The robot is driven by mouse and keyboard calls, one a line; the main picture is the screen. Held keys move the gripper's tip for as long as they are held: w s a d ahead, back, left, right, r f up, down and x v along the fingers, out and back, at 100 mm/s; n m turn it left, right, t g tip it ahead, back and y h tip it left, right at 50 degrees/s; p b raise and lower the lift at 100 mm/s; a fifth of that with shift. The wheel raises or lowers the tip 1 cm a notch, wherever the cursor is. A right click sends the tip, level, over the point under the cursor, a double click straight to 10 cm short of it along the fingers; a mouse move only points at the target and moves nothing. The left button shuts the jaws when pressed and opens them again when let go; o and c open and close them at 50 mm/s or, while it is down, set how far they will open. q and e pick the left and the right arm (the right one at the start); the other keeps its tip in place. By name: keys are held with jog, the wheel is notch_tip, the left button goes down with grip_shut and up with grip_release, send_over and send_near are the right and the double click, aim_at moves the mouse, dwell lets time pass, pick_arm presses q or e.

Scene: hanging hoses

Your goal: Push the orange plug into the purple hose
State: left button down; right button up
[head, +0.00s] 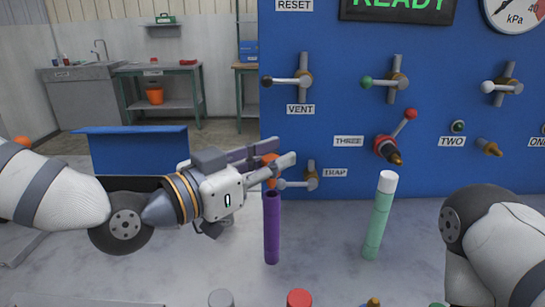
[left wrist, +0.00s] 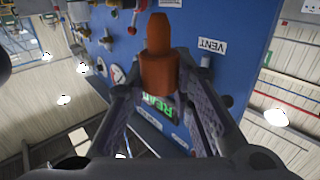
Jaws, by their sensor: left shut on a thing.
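My left gripper (head: 281,163) reaches in from the left, its fingers pointing right. It is shut on the orange plug (head: 271,183), which shows partly between and below the fingers. In the left wrist view the plug (left wrist: 158,72) stands out between the fingers, with a narrower rounded end. The purple hose (head: 271,230) stands upright right below the plug, its dark open top facing up. The plug's lower end is close to the hose's mouth; I cannot tell whether they touch. My right arm shows at the right edge, but its gripper is out of view.
A green hose (head: 379,220) with a white top stands to the right. A blue panel (head: 340,120) with levers, labels and a gauge rises behind. A red cap (head: 299,298) and a grey cap (head: 221,298) show at the bottom edge. A blue bin (head: 138,150) stands behind my left arm.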

aim_at(268, 181)
pick_arm(q)
jog(key=shift+f+b, duration=0.35)
jog(key=shift+f, duration=1.55)
jog(key=c, duration=1.3)
grip_release()
jog(key=v, duration=0.7)
jog(key=shift+s+a, duration=0.15)
